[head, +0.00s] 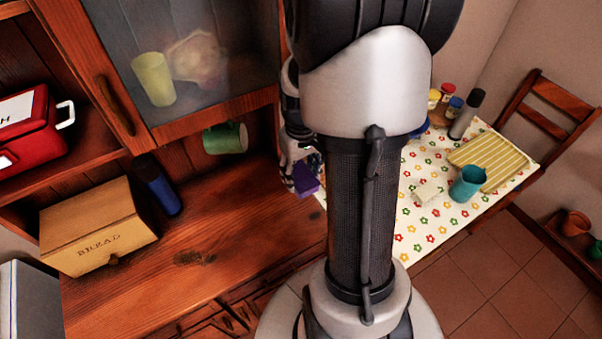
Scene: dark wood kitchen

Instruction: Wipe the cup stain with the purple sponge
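The purple sponge (308,187) is at the end of my gripper (300,172), to the left of my arm column. My gripper is closed around it, with its fingers partly hiding it. The sponge is at the right end of the wooden counter (255,225); I cannot tell whether it touches the wood. A dark, irregular stain (194,258) marks the counter's middle, to the left of and nearer than my gripper. No cup stands on it.
A bread box (95,225) and a dark blue bottle (158,187) stand at the counter's left. A green mug (226,138) hangs below the glass cabinet (190,55). Counter around the stain is clear. A flowered table (415,225) holding several items is at right.

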